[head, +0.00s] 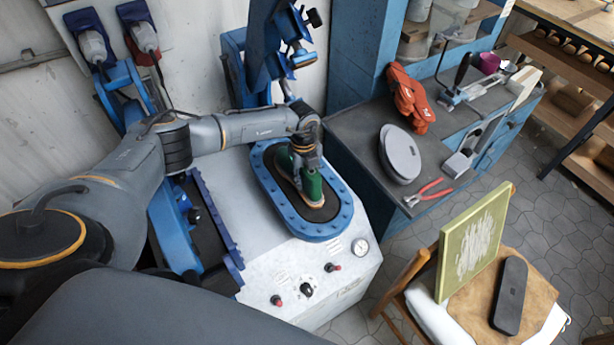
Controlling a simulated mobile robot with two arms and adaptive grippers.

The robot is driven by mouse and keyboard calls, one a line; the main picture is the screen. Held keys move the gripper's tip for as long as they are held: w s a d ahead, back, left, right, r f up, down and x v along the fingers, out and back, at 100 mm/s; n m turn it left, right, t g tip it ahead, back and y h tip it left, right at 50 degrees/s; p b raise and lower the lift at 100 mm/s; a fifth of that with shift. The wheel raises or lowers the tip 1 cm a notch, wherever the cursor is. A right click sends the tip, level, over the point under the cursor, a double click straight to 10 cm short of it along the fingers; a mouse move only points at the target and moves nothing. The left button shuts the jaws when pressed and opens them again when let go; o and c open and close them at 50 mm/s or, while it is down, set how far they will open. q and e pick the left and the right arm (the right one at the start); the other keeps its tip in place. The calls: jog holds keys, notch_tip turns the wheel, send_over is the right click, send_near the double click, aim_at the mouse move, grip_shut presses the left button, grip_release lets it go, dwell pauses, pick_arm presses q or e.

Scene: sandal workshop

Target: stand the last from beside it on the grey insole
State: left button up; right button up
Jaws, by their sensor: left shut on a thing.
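The green last (313,187) is over the dark pad inside the blue oval frame (341,223) of the press. A tan edge shows along its lower side. My left gripper (305,160) comes down on it from above and is shut on its upper part, hiding much of it. The last looks about upright; I cannot tell whether it touches what lies below. No separate grey insole can be made out under it against the dark pad. My right gripper is not in view.
A chair bears a green framed panel (473,243) and a dark sole-shaped piece (510,296).

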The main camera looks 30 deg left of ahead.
pick_arm(q)
jog(key=shift+f, duration=0.3)
dwell(0.5)
jog(key=o, duration=1.2)
jog(key=shift+o, duration=0.2)
